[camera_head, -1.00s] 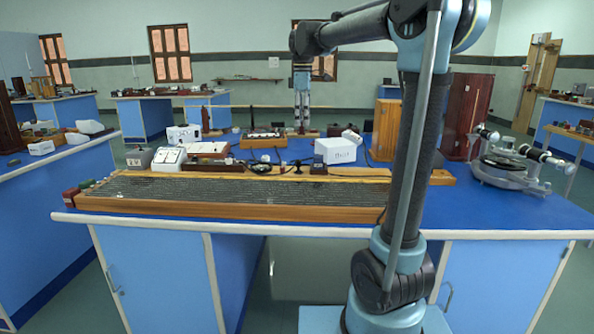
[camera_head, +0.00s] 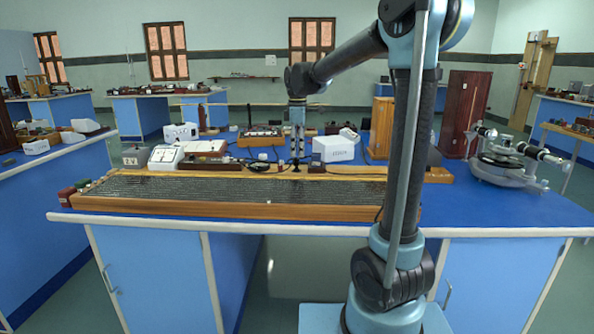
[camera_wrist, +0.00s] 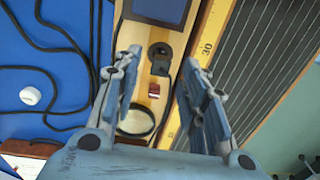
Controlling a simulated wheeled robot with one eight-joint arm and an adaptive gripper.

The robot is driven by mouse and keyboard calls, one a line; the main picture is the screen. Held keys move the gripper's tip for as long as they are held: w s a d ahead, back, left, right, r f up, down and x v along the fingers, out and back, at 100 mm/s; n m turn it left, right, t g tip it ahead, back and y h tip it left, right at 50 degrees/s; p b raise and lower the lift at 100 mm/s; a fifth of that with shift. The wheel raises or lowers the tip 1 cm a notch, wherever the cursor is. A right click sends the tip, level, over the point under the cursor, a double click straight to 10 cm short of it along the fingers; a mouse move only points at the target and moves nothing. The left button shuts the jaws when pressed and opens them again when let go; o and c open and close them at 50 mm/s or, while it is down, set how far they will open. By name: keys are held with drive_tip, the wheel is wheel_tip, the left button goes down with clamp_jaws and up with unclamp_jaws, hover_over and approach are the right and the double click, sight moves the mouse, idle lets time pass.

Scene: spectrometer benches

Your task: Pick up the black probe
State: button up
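In the wrist view a small black piece with a round end (camera_wrist: 160,57) lies on a wooden strip (camera_wrist: 180,40) and could be the black probe; I cannot tell for sure. It shows between the fingertips of my gripper (camera_wrist: 161,62), with the fingers spread on either side of it. A small red block (camera_wrist: 154,90) and a dark ring (camera_wrist: 137,122) lie on the same strip. In the head view my gripper (camera_head: 296,163) points down at the back edge of the long wire board (camera_head: 240,187). The probe is too small to make out there.
A white box (camera_head: 334,149) stands right of my gripper. White meters (camera_head: 166,157) stand to the left. Black cables (camera_wrist: 50,50) and a white round knob (camera_wrist: 30,96) lie on the blue bench beside the strip. A spectrometer (camera_head: 500,165) stands far right.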

sight(297, 160)
drive_tip(key=shift+a+f, duration=0.2)
drive_tip(key=shift+f, duration=2.45)
clamp_jaws()
